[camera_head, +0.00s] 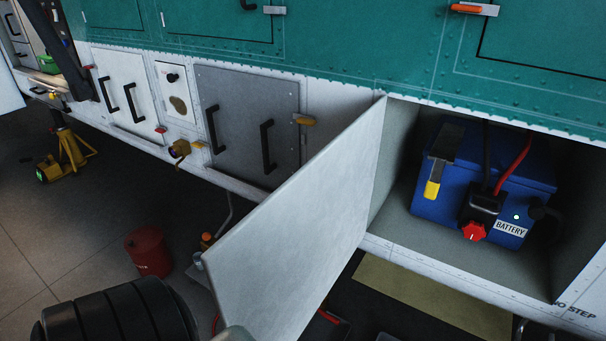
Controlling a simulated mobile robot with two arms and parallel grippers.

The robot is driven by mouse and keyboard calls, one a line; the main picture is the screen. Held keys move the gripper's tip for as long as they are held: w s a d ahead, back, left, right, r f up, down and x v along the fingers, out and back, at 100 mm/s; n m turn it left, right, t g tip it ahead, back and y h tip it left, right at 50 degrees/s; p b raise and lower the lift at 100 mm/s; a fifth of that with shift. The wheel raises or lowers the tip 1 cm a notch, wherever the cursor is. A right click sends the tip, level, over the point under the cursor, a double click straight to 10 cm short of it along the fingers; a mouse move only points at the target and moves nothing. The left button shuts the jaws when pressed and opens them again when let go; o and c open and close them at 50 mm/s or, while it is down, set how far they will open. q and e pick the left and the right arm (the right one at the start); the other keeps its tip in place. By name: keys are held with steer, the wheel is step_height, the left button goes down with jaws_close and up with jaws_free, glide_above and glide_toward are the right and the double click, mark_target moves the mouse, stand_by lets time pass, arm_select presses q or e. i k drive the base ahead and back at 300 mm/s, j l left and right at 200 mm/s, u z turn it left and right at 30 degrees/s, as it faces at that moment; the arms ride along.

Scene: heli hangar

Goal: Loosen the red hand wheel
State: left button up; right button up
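The red hand wheel (473,231) is a small knobbed red wheel on the front of a black connector (483,204). The connector sits against the front of a blue battery (436,206) labelled "BATTERY", with a small green light at its right. A red cable and a black cable run up from the connector. The battery stands inside an open bay (395,228) in the lower side of the aircraft. The bay's door (310,205) stands open on the left, and the wheel is in plain sight. Neither of my grippers shows in this view.
The open door juts out left of the bay. A yellow-handled black latch (434,186) is on the battery's left, and a dark round fitting is on its right. A red can (149,252) and a yellow stand (68,156) are on the floor at left.

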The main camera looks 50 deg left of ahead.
mark_target(473, 230)
steer(key=k+j, duration=0.1)
steer(key=j, duration=0.3)
steer(key=k+j, duration=0.1)
steer(key=j, duration=0.3)
steer(key=k+j, duration=0.1)
steer(key=j, duration=0.65)
steer(key=k, duration=0.05)
